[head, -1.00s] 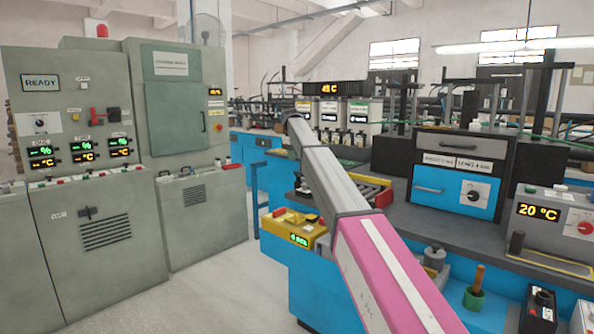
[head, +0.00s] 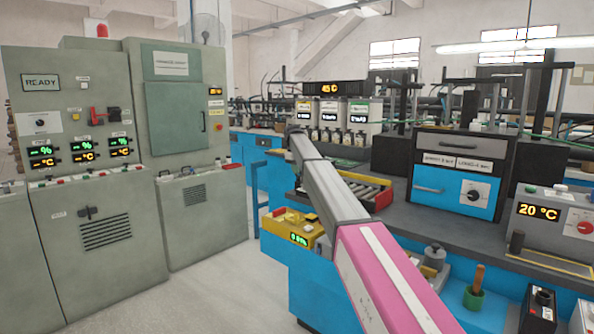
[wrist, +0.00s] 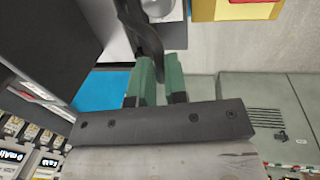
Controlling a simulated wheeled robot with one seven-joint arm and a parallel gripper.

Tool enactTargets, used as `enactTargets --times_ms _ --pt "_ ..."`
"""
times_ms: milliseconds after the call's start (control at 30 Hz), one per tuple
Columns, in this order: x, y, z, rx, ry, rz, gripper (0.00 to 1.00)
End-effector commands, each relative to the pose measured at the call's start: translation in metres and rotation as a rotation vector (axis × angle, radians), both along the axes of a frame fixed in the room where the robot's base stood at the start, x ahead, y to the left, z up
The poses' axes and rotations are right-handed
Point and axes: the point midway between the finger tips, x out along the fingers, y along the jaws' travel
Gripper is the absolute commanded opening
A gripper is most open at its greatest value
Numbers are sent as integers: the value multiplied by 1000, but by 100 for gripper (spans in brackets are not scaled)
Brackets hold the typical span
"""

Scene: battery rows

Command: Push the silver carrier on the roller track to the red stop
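The roller track (head: 362,187) lies on the blue bench beyond my arm in the head view. Its near part is partly hidden by the arm. The red stop (head: 383,199) is at the right end of the track. I cannot make out the silver carrier for certain. My gripper (wrist: 160,68) shows two green finger pads close together in the wrist view, with a narrow gap between them. A dark curved piece runs up from the gap, and I cannot tell whether it is held. My arm hides the gripper in the head view.
A yellow box (head: 294,228) with a green display stands at the bench's front left corner. Grey cabinets (head: 100,205) stand across a clear aisle on the left.

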Motion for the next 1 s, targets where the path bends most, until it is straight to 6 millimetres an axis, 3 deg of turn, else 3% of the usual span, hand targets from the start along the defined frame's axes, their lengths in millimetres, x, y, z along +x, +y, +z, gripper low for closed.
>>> enactTargets --times_ms 167,367,1000 --pt "-3 -3 0 0 1 2 0" --pt "-19 -22 0 0 1 2 0" --pt "-119 -147 -1 0 1 2 0"
